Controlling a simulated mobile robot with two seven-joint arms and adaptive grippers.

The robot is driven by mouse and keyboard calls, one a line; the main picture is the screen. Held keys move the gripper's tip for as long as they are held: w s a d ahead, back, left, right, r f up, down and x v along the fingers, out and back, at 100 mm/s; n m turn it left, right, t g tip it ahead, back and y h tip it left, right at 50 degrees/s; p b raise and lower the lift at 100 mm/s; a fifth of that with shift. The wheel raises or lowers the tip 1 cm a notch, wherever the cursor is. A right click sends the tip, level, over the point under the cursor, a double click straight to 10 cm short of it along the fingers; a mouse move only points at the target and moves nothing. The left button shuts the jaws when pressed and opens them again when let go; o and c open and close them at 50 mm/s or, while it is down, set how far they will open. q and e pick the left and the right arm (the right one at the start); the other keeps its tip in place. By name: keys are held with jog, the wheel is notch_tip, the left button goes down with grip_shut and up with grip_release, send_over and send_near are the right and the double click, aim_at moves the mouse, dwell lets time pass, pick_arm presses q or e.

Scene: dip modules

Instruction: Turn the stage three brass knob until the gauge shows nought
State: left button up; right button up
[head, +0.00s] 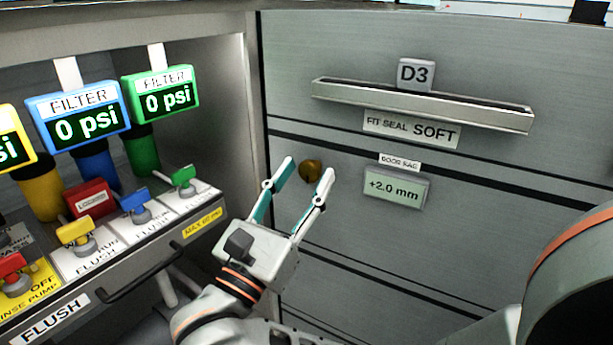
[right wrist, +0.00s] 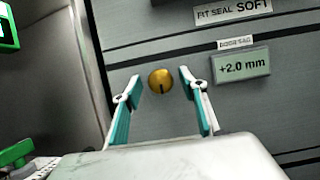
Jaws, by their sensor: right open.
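The brass knob (head: 310,170) is a small round knob on the grey front panel, below the D3 drawer and left of the gauge. It also shows in the right wrist view (right wrist: 161,81), with a dark mark at its lower middle. The gauge (head: 395,188), labelled DOOR SAG, reads +2.0 mm; the same reading shows in the right wrist view (right wrist: 241,66). My right gripper (head: 307,166) is open, its two fingers apart on either side of the knob in the picture. In the right wrist view the gripper (right wrist: 155,79) shows no finger contact with the knob. My left gripper is not in view.
The D3 drawer's long handle (head: 420,105) juts out above, over a FIT SEAL SOFT label (head: 411,129). At left, a recess holds filter displays reading 0 psi, including a green one (head: 163,99), and flush valves with coloured handles. A dark bar handle (head: 140,275) sticks out below them.

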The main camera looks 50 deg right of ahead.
jog(key=shift+c, duration=0.4)
jog(key=c, duration=1)
jog(key=shift+m+g, duration=0.3)
